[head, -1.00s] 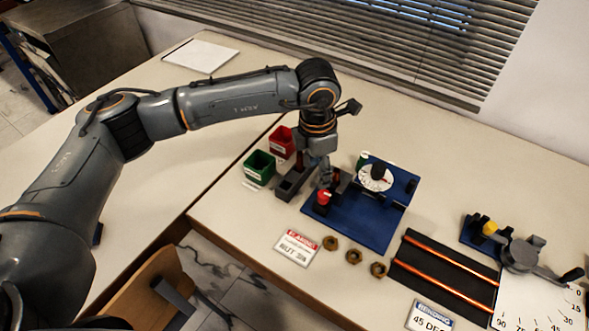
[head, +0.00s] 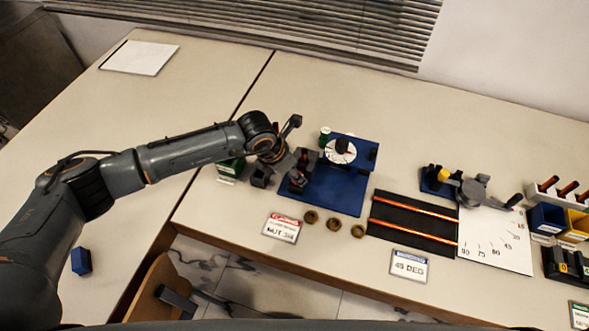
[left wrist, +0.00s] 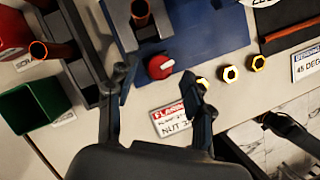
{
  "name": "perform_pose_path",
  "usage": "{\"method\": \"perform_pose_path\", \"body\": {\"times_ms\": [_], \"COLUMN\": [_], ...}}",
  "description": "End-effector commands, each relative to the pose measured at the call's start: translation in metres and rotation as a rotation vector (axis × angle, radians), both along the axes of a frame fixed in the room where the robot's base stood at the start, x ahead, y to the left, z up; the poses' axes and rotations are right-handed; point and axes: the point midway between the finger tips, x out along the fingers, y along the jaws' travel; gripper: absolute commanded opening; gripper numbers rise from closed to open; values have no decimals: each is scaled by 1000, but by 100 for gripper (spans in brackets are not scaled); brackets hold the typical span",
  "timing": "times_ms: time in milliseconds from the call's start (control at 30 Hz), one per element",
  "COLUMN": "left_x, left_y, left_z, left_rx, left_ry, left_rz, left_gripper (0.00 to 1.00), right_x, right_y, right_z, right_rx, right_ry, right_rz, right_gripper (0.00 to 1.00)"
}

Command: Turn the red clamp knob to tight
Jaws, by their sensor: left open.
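The red clamp knob (left wrist: 160,67) shows in the left wrist view, round with a white pointer mark toward its right side. It sits on the blue base plate (left wrist: 212,35), which also shows in the head view (head: 335,195). My left gripper (left wrist: 162,86) is open, its fingertips on either side of the knob's near side. I cannot tell whether they touch it. The white dial (head: 340,151) stands at the plate's back. My right gripper is not in view.
A FLARING card (head: 282,227) and several brass nuts (head: 333,224) lie in front of the plate. A green bin (head: 231,168) and dark tray (head: 261,176) are at its left. A black mat with copper rods (head: 412,222) and a bending tool (head: 472,192) are to the right.

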Motion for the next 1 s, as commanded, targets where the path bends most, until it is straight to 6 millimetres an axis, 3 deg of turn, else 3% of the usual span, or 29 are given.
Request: {"method": "perform_pose_path", "body": {"times_ms": [200, 467, 533, 733, 867, 1000], "left_x": [4, 4, 4, 4, 5, 6], "left_y": [-5, -6, -6, -6, -6, -6], "left_z": [-16, -18, -17, -17, -18, -22], "left_rx": [0, 1, 1, 1, 1, -1], "left_ry": [0, -1, -1, -1, -1, -4], "left_rz": [-1, -1, -1, -1, -3, -50], "left_gripper": [52, 52, 44, 3, 0, 0], "right_x": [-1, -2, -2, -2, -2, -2], "right_y": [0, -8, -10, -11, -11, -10], "right_z": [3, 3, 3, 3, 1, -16], "right_rx": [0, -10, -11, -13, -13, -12], "right_ry": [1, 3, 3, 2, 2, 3], "right_rz": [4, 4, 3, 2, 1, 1], "right_gripper": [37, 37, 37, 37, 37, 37]}}
